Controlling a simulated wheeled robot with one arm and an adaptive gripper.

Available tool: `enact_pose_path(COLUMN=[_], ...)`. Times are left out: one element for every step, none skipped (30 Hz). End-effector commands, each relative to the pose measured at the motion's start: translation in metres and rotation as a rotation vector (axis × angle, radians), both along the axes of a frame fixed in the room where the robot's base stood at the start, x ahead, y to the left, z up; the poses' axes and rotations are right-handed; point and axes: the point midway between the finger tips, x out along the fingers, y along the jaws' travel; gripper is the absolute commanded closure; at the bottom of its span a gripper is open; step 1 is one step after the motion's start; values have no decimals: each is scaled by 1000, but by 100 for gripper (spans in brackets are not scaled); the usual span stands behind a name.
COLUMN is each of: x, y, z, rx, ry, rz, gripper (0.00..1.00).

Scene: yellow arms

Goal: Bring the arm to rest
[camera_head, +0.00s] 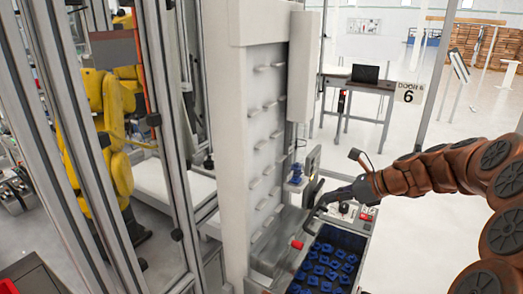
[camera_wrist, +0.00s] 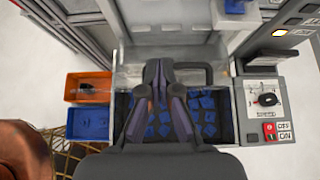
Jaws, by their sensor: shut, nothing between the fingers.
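My copper-brown arm (camera_head: 436,171) reaches in from the right in the head view. My dark gripper (camera_head: 318,203) is at its left end, above the front of the tall pale machine (camera_head: 262,120). In the wrist view my gripper (camera_wrist: 158,70) has its two fingers together at the tips, with nothing between them. Below the fingers is a dark bin (camera_wrist: 122,102) of blue parts, partly hidden by my gripper. A dark bar-like handle (camera_wrist: 207,72) shows just right of the fingertips; I cannot tell whether they touch it.
A control panel (camera_wrist: 266,103) with a knob and OFF/ON buttons stands right of the bin. An orange bin (camera_wrist: 88,86) and a blue bin (camera_wrist: 88,122) are at left. A yellow robot arm (camera_head: 115,150) stands behind metal posts. Open floor (camera_head: 425,240) lies right of the machine.

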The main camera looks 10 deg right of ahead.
Motion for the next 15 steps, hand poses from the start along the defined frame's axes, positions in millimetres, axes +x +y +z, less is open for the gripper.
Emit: enact_pose_path(x=[-3, -6, -11, -16, -23, -32, -41, -50, -63, -73, -83, -96, -106, -117, -131], y=[6, 12, 22, 31, 41, 55, 66, 77, 91, 100, 108, 118, 126, 132, 140], z=[0, -1, -1, -2, -3, -3, -5, -7, -10, -12, -14, -18, -20, -23, -27], rx=[-14, -27, -52, -76, -105, -147, -180, -212, -257, -292, -325, -367, -396, -427, -466], ry=[-4, -9, -16, -25, -35, -53, -66, -77, -94, -109, -124, -141, -155, -168, -185], rz=[22, 44, 84, 121, 164, 230, 282, 339, 415, 472, 529, 604, 660, 717, 793], gripper=[100, 100, 100, 100, 100, 100, 100, 100, 100, 100, 100, 100, 100, 100, 100])
